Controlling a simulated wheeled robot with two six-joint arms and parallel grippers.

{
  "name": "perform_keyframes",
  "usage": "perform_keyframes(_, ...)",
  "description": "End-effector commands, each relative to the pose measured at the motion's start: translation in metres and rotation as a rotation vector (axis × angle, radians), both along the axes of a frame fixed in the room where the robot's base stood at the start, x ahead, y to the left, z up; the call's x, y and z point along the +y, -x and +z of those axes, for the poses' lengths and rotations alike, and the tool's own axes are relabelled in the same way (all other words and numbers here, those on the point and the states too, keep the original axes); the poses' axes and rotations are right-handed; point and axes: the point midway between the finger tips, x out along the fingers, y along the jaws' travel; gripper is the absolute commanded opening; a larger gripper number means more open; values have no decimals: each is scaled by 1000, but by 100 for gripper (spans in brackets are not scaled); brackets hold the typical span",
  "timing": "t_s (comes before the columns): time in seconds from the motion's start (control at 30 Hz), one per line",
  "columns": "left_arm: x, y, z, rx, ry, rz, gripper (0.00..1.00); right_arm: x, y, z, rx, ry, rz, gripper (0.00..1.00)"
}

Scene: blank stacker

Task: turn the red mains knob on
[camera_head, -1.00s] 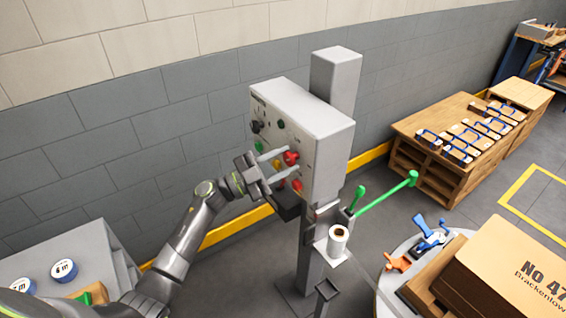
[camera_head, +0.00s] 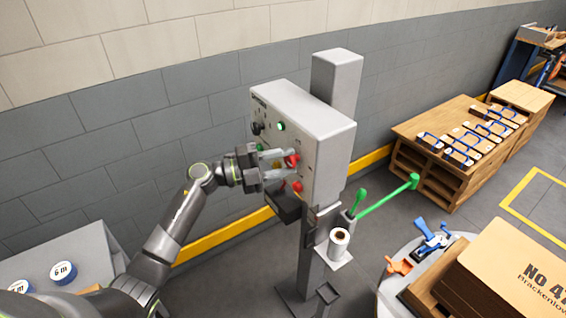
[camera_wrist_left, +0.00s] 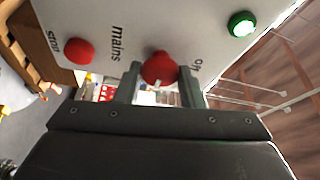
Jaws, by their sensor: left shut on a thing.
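The red mains knob (camera_head: 292,160) is on the front of a grey control box (camera_head: 318,128) on a post. A green lamp (camera_wrist_left: 242,23) near the knob looks lit. My right gripper is not in view.
A red button (camera_wrist_left: 80,51) sits beside the knob, and a black knob (camera_head: 257,128) is on the box's far side.

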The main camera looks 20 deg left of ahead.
Motion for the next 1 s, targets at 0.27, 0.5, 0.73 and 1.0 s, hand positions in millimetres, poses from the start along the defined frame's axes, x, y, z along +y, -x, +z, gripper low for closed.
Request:
perform_keyframes(0.27,0,0,-1,-15,-24,0,13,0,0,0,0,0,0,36)
perform_keyframes(0.5,0,0,-2,-15,-24,-1,13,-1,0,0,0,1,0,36)
perform_keyframes(0.73,0,0,-1,-15,-22,0,57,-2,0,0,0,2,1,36)
perform_keyframes(1.0,1,0,-1,-15,-21,0,57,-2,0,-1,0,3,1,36)
